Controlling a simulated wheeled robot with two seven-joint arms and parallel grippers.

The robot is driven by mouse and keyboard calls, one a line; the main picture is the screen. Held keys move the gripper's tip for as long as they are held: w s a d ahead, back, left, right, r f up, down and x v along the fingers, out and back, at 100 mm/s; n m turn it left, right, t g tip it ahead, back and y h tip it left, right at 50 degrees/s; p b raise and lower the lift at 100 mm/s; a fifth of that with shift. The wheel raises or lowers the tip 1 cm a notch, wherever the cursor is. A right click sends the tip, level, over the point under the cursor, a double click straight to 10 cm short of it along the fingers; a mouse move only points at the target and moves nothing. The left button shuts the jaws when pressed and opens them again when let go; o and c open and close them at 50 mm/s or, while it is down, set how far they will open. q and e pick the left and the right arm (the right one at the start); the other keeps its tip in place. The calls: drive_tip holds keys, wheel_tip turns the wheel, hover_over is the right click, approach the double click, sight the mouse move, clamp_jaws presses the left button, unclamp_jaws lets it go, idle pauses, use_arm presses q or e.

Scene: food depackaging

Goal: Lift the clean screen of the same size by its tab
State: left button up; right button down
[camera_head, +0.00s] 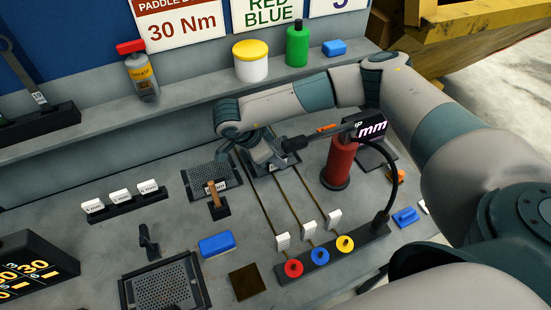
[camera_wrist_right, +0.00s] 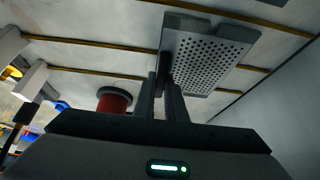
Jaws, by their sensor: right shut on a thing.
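My right gripper (camera_head: 262,148) is over the back middle of the bench. In the right wrist view its fingers (camera_wrist_right: 168,98) are shut on the tab of a grey perforated screen (camera_wrist_right: 215,65), which sits tilted just beyond the fingertips. In the head view the wrist mostly hides this screen, above a dark holder (camera_head: 287,164). Another perforated screen (camera_head: 208,174) with a wooden-handled tool (camera_head: 214,195) before it lies to the left. A third screen (camera_head: 165,287) lies in a dark frame at the front. My left gripper is not in view.
Thin rods run to a block with red, blue and yellow knobs (camera_head: 318,255). A rack of mm-labelled blocks (camera_head: 122,200) is left. A shelf (camera_head: 190,97) runs behind.

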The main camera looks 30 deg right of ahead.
drive_tip(key=shift+r+b, duration=0.5)
drive_tip(key=shift+r, duration=0.15)
wheel_tip(320, 180, up, 7)
drive_tip(key=b, duration=0.3)
drive_tip(key=shift+r+b, duration=0.2)
drive_tip(key=shift+b, duration=0.2)
drive_tip(key=shift+r, duration=0.55)
